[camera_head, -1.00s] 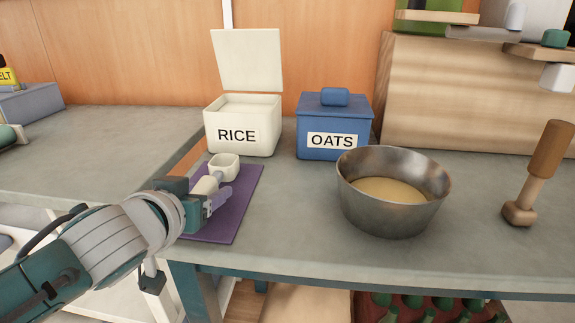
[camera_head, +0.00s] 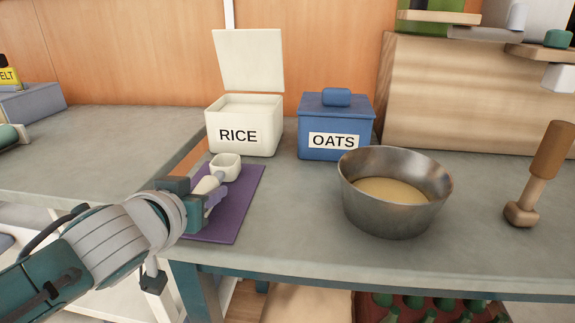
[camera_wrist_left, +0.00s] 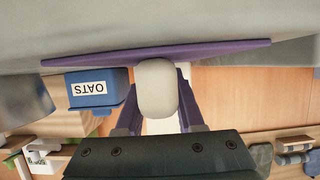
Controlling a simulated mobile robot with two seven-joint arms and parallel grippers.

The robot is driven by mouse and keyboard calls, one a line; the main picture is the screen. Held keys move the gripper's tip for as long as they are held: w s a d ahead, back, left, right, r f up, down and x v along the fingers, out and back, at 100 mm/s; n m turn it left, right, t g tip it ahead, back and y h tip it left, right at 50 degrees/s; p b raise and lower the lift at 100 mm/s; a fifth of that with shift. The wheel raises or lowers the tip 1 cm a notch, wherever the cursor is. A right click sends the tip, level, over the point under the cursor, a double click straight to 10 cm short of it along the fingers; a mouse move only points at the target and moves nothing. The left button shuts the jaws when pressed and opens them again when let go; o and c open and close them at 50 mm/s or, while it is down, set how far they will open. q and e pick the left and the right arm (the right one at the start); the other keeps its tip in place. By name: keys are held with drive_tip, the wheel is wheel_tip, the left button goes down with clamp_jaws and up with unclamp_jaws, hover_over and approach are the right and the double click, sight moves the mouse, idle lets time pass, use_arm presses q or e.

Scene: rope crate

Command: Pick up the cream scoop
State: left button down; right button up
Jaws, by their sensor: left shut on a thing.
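The cream scoop (camera_head: 225,166) is over the purple mat (camera_head: 239,212), its cup toward the rice bin and its handle toward my left gripper. My left gripper (camera_head: 211,189) is shut on the scoop's handle. In the left wrist view the rounded cream scoop (camera_wrist_left: 157,88) sits between the two purple fingers, with the mat's edge (camera_wrist_left: 220,47) behind it. I cannot tell whether the scoop touches the mat. My right gripper is not in view.
An open cream rice bin (camera_head: 243,138) stands just behind the mat. A lidded blue oats bin (camera_head: 318,152) is right of it. A metal bowl (camera_head: 392,215) with tan contents stands right of the mat. A wooden mallet (camera_head: 534,180) stands at far right.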

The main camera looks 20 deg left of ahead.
sight(204, 184)
use_arm(q)
wheel_tip(204, 184, up, 10)
drive_tip(key=p, duration=0.5)
drive_tip(key=shift+r, duration=0.1)
wheel_tip(204, 184, up, 10)
drive_tip(key=p, duration=0.3)
